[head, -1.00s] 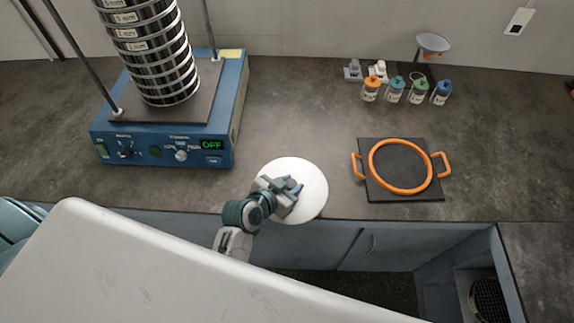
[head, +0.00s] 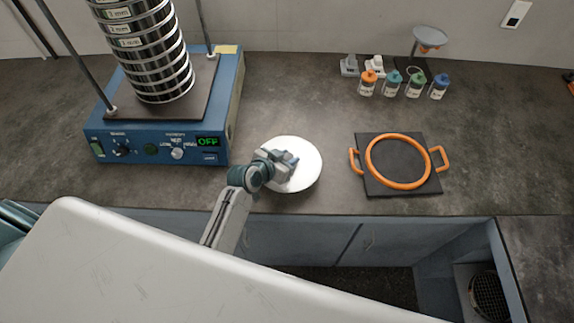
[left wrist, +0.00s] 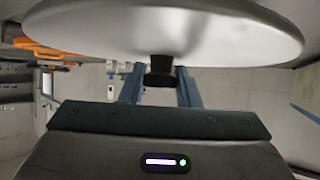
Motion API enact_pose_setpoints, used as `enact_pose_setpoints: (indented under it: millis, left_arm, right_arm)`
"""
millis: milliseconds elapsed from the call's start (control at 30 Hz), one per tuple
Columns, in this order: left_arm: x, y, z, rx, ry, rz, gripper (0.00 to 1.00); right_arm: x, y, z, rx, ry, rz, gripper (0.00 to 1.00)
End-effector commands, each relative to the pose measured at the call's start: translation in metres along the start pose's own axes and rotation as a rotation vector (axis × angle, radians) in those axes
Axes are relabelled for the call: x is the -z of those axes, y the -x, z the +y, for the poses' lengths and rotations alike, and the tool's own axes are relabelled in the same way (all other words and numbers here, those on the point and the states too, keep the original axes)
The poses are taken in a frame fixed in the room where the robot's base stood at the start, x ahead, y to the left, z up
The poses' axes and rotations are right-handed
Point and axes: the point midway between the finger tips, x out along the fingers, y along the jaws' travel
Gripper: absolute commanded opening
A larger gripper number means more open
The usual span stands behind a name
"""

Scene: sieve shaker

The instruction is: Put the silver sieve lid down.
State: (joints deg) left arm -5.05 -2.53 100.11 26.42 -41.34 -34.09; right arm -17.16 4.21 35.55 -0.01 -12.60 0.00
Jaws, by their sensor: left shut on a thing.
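The silver sieve lid (head: 307,160) is a round pale disc at the front of the counter, right of the blue shaker. My left gripper (head: 287,161) is over it and shut on its knob. In the left wrist view the lid (left wrist: 165,30) fills the top of the picture, and its black knob (left wrist: 160,72) sits between the fingers of my left gripper (left wrist: 163,85). I cannot tell whether the lid touches the counter. My right gripper is not in view.
The blue shaker (head: 160,150) with a tall sieve stack (head: 150,55) stands at the left. A black mat with an orange two-handled ring (head: 370,160) lies to the right. Several small bottles (head: 392,85) and a funnel stand (head: 430,38) are at the back. Counter (head: 300,105) behind the lid is clear.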

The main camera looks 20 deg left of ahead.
Motion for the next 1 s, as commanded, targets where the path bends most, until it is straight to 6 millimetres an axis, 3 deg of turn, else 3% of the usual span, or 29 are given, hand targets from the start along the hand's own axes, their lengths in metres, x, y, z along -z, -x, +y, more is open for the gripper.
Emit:
enact_pose_setpoints:
  millis: [167, 467, 867, 900, 1000]
  left_arm:
    - [-0.001, -0.007, -0.005, 0.000, 0.001, -0.001, 0.00]
    - [-0.029, -0.023, -0.004, 0.001, 0.001, 0.000, 0.00]
    - [-0.031, -0.024, -0.004, 0.001, 0.000, 0.000, 0.00]
    - [-0.031, -0.024, -0.004, 0.001, 0.000, -0.001, 0.32]
    - [-0.031, -0.024, -0.004, 0.001, 0.000, -0.001, 0.51]
  right_arm:
    - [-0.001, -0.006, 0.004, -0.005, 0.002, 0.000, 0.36]
    - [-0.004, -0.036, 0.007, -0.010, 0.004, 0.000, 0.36]
    - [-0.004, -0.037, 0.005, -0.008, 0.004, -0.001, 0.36]
    - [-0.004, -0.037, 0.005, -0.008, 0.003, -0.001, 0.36]
    - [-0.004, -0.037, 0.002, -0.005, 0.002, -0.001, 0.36]
